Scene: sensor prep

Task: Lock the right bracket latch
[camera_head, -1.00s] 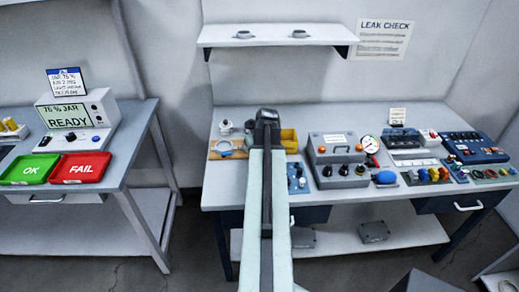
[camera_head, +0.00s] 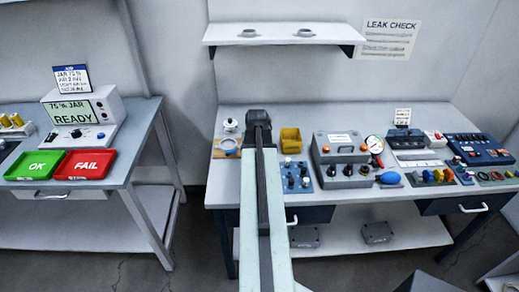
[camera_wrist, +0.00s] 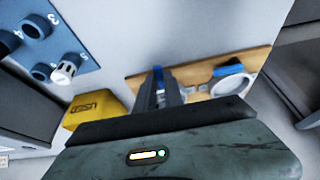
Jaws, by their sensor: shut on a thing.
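A wooden board (camera_head: 219,155) at the bench's left end carries a round bracket with a ring (camera_head: 228,144). In the wrist view the board (camera_wrist: 250,58) shows a white ring bracket (camera_wrist: 231,84) with a blue latch (camera_wrist: 228,70) on top. A second blue piece (camera_wrist: 158,73), seemingly the right bracket's latch, stands at my fingertips. My gripper (camera_wrist: 161,88) is shut on it. The jaws cover most of the right bracket, so its latch position cannot be told. In the head view my gripper (camera_head: 258,117) and arm hide that bracket.
A yellow bin (camera_head: 290,140) stands close to the right of my gripper, then a blue knob panel (camera_head: 296,176) and a grey box (camera_head: 340,148). A white knobbed item (camera_head: 230,125) stands behind the board. A shelf (camera_head: 283,36) hangs above.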

